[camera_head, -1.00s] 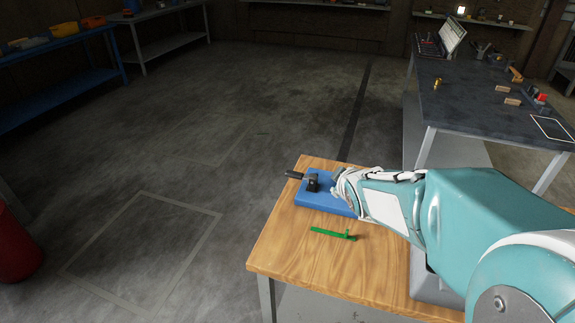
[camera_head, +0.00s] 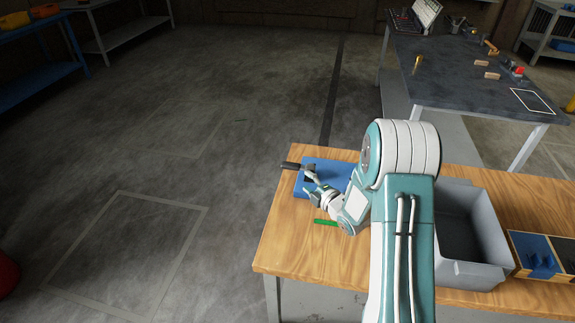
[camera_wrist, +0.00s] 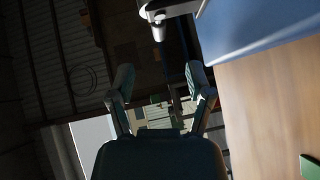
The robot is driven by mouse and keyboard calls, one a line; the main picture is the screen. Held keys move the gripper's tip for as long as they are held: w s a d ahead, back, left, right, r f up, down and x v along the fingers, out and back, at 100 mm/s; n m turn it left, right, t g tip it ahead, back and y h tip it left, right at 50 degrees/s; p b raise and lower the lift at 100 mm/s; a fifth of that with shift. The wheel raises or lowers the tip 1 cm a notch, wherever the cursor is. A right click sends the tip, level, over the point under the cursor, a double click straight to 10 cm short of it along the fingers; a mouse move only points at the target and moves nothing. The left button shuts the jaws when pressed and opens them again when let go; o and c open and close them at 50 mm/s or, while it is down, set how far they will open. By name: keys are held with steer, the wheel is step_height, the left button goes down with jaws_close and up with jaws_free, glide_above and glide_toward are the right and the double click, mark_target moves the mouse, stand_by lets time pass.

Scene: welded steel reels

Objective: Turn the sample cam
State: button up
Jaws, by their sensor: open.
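The sample cam appears to be the dark-handled part (camera_head: 292,166) at the left end of the blue block (camera_head: 314,163) on the wooden table. The handle points left past the block. In the wrist view, a pale metal fitting with a dark handle (camera_wrist: 159,33) shows at the top, beside the blue block (camera_wrist: 260,25). My gripper (camera_head: 308,183) is over the front of the block, close to the fitting. Its two fingers are apart and empty in the wrist view (camera_wrist: 160,75). Whether a finger touches the fitting cannot be told.
A green part (camera_head: 325,222) lies on the wooden table (camera_head: 290,240) in front of the block, partly behind my arm. A grey bin (camera_head: 482,265) and a divided tray (camera_head: 520,268) stand to the right. A dark bench (camera_head: 440,75) is behind. Open floor lies left.

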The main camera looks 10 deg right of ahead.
mark_target(292, 169)
steer(key=x, duration=1)
steer(key=shift+w+a+r, duration=0.1)
steer(key=shift+w, duration=0.2)
jaws_close()
